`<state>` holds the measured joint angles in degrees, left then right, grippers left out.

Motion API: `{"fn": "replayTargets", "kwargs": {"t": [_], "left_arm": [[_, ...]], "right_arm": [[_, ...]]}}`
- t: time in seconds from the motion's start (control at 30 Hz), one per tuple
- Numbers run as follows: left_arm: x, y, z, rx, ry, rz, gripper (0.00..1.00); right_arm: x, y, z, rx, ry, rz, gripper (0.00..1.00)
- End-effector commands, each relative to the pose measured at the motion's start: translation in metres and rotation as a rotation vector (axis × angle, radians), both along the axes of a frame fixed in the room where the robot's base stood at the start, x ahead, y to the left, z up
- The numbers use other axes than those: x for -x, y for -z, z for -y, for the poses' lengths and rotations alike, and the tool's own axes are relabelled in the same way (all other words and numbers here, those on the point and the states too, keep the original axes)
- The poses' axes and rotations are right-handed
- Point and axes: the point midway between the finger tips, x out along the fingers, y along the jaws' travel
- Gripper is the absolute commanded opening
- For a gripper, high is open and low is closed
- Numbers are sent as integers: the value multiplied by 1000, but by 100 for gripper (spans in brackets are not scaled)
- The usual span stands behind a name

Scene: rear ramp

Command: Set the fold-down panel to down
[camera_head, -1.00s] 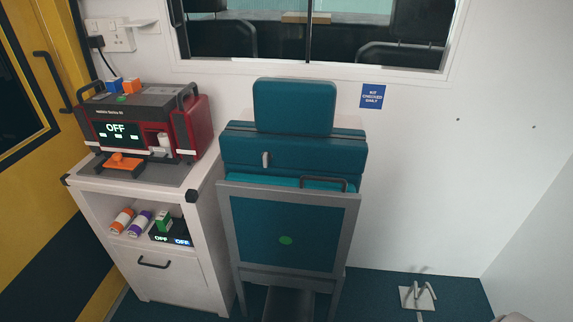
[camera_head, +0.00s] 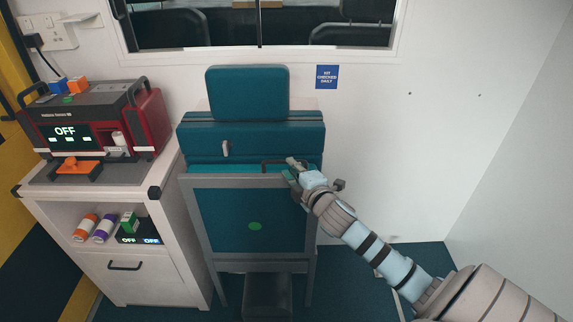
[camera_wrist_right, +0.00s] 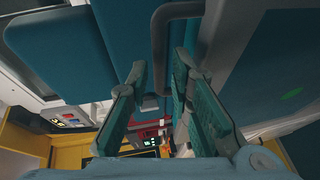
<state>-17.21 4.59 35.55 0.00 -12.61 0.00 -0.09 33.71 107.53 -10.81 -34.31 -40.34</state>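The fold-down panel (camera_head: 240,205) is a teal board in a grey frame with a green dot, standing upright in front of the teal seat. A dark bar handle (camera_head: 272,163) is at its top edge, right of middle. My right gripper (camera_head: 291,167) is at the right end of this handle. In the right wrist view, the gripper (camera_wrist_right: 160,70) is open, its two teal-padded fingers apart. The handle bar (camera_wrist_right: 159,45) runs down between the fingertips in that view; I cannot tell if they touch it. The panel (camera_wrist_right: 270,75) is to the right there. My left gripper is not in view.
A white cabinet (camera_head: 110,265) with a red device (camera_head: 150,120) on top stands close to the left of the panel. A small latch (camera_head: 226,149) is on the seat. The white wall (camera_head: 430,140) and floor at right are mostly clear.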

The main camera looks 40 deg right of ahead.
Motion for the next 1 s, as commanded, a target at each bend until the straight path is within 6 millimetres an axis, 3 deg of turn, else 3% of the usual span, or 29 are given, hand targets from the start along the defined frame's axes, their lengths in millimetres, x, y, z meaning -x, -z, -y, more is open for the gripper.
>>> {"fn": "replayTargets", "kwargs": {"t": [0.1,0.3,0.57,0.73,1.0], "left_arm": [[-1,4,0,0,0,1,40],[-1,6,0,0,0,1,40],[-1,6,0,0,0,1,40],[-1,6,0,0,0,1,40],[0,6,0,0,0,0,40]], "right_arm": [[-23,5,6,-5,2,1,20],[-42,8,11,-2,-1,1,20],[-45,9,11,-2,-1,0,20],[-45,9,11,-2,-1,0,0],[-45,9,11,-2,-1,0,0]]}}
